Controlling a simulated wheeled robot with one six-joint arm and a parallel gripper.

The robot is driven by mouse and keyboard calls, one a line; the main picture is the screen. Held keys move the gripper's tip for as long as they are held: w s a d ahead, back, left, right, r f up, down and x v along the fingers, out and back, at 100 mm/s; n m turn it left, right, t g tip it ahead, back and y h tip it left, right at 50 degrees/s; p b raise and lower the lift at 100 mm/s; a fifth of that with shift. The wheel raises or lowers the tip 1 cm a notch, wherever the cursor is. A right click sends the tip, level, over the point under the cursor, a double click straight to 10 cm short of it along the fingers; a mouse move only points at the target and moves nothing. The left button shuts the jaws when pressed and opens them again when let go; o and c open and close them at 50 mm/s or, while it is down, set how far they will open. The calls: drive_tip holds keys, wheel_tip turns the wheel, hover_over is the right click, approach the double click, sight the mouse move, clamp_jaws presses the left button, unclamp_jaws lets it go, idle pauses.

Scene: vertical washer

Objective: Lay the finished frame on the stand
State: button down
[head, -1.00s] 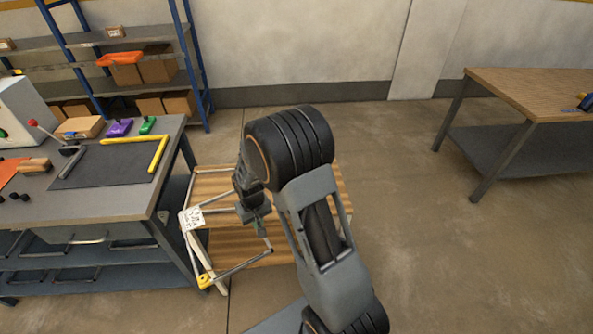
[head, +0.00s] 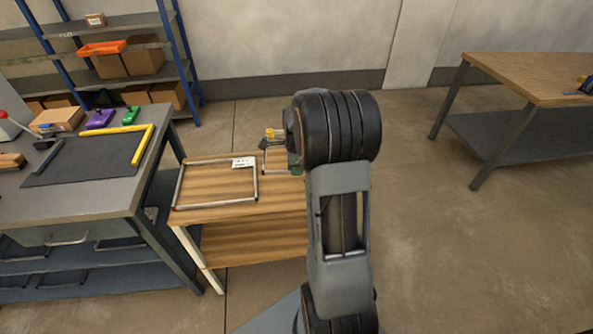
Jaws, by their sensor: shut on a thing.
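The wooden stand (head: 215,208) is beside the workbench, left of my arm. A rectangular grey metal outline (head: 175,185) lies flat on its left part. My gripper (head: 294,158) is at the stand's far right, mostly hidden behind my thick black wrist. It is shut on the finished frame (head: 264,163). Only the frame's left part shows: grey rods and a yellow corner (head: 270,133). A white printed tag (head: 243,162) is at the outline's back right corner, close to the held frame. I cannot tell which it is fixed to, or whether the frame touches the stand.
The workbench (head: 95,205) at left carries a dark mat (head: 80,165), a yellow L-shaped bar (head: 140,148), and purple and green items. Shelves with boxes stand behind. A wooden table (head: 540,80) is at the right. The floor between my arm and that table is clear.

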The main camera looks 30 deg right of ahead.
sight(296, 195)
drive_tip(key=shift+f+b, duration=3.85)
drive_tip(key=shift+f, duration=1.3)
drive_tip(key=shift+f, duration=0.15)
drive_tip(key=c, duration=1.2)
unclamp_jaws()
drive_tip(key=shift+o, duration=0.2)
drive_tip(key=shift+r+p, duration=3.15)
drive_tip(key=shift+r, duration=0.9)
